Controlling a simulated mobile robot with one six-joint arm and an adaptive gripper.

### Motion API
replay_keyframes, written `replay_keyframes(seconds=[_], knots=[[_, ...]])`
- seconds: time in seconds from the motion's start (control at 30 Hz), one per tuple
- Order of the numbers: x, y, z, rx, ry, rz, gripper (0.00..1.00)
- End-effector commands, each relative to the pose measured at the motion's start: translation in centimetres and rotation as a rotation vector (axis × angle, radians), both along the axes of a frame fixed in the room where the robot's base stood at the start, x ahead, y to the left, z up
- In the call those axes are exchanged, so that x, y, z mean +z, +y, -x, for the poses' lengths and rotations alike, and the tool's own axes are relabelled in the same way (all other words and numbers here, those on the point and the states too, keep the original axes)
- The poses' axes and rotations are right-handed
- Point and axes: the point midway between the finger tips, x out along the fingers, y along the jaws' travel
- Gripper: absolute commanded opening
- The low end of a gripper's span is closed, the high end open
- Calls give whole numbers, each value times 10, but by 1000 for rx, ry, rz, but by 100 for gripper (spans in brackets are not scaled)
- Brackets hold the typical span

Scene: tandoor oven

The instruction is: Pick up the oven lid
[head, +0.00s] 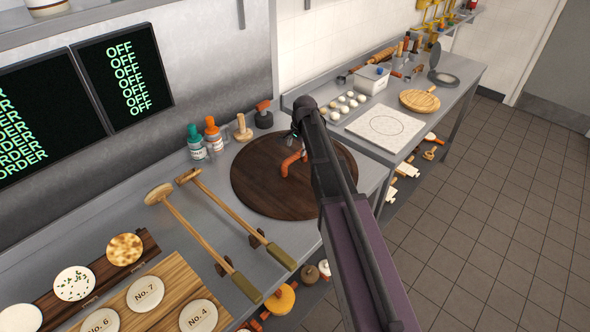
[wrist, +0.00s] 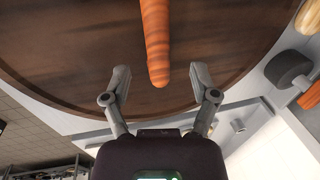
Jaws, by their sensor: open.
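The oven lid (head: 262,191) is a round dark-brown wooden disc lying on the grey counter. An orange handle (head: 291,163) stands up from its middle. My gripper (head: 295,136) is above the lid, close to the handle, and my arm hides the lid's right part. In the wrist view the lid (wrist: 70,60) fills the upper picture. The ribbed orange handle (wrist: 155,40) points down between the two open fingers of my gripper (wrist: 159,82), with clear space on both sides.
Two long wooden tools (head: 215,212) lie left of the lid. Bottles with green (head: 195,142) and orange (head: 212,135) tops stand behind it. A second counter with a white board (head: 385,127) is to the right. The tiled floor (head: 500,190) is open.

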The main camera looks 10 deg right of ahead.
Motion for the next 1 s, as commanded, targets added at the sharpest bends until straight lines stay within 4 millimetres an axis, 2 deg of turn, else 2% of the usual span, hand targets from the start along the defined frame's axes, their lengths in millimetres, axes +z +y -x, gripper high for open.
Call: replay_keyframes(seconds=[0.27,0.8,1.0], knots=[[-5,0,0,-1,0,0,76],[-44,5,-3,-1,0,0,76],[-51,6,-5,-2,0,0,76]])
